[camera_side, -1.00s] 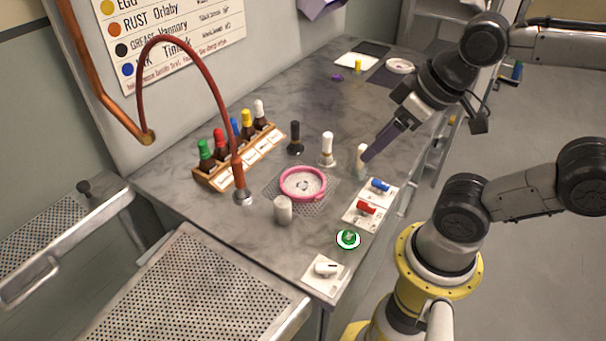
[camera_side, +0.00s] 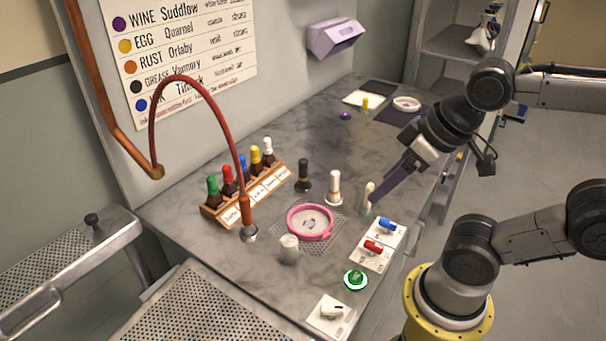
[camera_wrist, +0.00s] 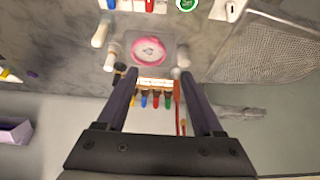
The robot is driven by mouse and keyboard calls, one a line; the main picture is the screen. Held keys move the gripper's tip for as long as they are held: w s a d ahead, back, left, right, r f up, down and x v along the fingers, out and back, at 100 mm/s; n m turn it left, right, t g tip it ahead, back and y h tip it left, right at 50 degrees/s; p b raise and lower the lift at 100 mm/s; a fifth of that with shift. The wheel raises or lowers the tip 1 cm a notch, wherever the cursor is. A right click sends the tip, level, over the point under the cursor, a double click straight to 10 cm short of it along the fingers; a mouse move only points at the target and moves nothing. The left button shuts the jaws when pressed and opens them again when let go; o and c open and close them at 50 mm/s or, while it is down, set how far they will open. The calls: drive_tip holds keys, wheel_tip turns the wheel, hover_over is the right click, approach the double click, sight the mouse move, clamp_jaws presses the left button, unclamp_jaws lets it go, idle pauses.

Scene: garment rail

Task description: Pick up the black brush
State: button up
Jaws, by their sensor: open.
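The black brush (camera_side: 304,176) stands upright on the grey bench in the side view, right of the bottle rack and left of a white brush (camera_side: 334,188). In the wrist view its dark end (camera_wrist: 120,68) shows near the left fingertip. My gripper (camera_side: 374,205) has long purple fingers and points down at the right, beside a cream brush (camera_side: 368,194) and well apart from the black one. I cannot tell if it touches the cream brush. In the wrist view my gripper (camera_wrist: 159,74) is open with nothing visibly held between the fingers.
A wooden rack (camera_side: 262,194) of coloured-cap bottles stands behind, with a red hose (camera_side: 207,94) arching over. A pink ring (camera_side: 310,222) sits on a mesh plate, near a grey cylinder (camera_side: 288,249). Switch panels (camera_side: 378,245) and a green button (camera_side: 355,279) line the front edge.

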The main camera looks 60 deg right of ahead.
drive_tip(key=w+d+r+m, duration=0.1)
drive_tip(key=w+r+m, duration=0.6)
drive_tip(key=m, duration=0.2)
drive_tip(key=m+g, duration=0.6)
drive_tip(key=m, duration=0.3)
hover_over(303, 171)
drive_tip(key=f, duration=1.1)
drive_tip(key=shift+w+d+f, duration=0.1)
drive_tip(key=shift+w+d, duration=0.2)
drive_tip(key=shift+d, duration=0.05)
wheel_tip(303, 171, down, 8)
drive_tip(key=shift+r, duration=0.2)
drive_tip(key=shift+d+f, duration=0.15)
drive_tip(key=shift+f, duration=2.75)
